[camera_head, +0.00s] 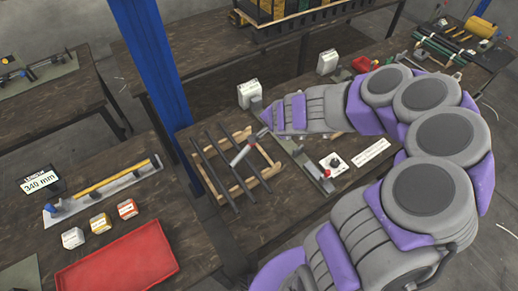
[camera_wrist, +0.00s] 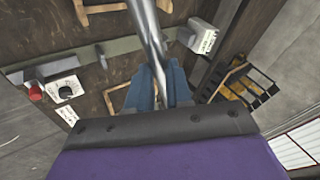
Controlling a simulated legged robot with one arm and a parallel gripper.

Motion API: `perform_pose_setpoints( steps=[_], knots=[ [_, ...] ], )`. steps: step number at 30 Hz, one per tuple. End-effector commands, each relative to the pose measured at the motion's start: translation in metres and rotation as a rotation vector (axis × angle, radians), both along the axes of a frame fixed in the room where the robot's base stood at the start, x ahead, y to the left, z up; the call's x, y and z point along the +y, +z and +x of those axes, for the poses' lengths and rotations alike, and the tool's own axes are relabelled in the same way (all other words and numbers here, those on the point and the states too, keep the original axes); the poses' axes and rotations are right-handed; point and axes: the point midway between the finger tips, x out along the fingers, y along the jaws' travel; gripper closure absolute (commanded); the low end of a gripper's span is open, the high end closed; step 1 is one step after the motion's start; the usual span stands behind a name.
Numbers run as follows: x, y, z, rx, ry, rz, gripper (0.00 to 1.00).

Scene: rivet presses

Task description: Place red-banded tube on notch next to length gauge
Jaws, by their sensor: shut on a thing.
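My gripper (camera_head: 266,131) reaches in from the right, over the right side of a wooden rack (camera_head: 262,175). In the wrist view its blue-grey fingers (camera_wrist: 160,88) are shut on a silver tube (camera_wrist: 147,32), which runs up out of the picture. In the head view the light grey tube (camera_head: 240,154) slants down-left from the fingers, over the rack, with a red patch near its upper part. Whether it touches the rack is unclear. The length gauge (camera_head: 104,188), with a yellow scale and blue stops, lies on the left table beside a "340 mm" display (camera_head: 40,182).
Several dark tubes (camera_head: 213,168) lie across the rack. A blue post (camera_head: 152,70) stands behind, between the tables. A red tray (camera_head: 117,262) and small labelled boxes (camera_head: 100,223) are in front of the gauge.

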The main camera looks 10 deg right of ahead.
Motion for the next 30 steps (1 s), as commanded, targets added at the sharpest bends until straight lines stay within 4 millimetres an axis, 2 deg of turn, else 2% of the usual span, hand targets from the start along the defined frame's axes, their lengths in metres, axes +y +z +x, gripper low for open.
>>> perform_pose_setpoints(
  steps=[7,17,25,30],
  knots=[
    [0.001,-0.006,0.008,-0.002,0.064,-0.005,1.00],
    [-0.015,-0.027,0.020,-0.002,0.225,-0.001,1.00],
    [-0.020,-0.054,0.022,-0.004,0.433,0.000,1.00],
    [-0.022,-0.078,0.013,-0.002,0.596,0.000,1.00]
  ],
)
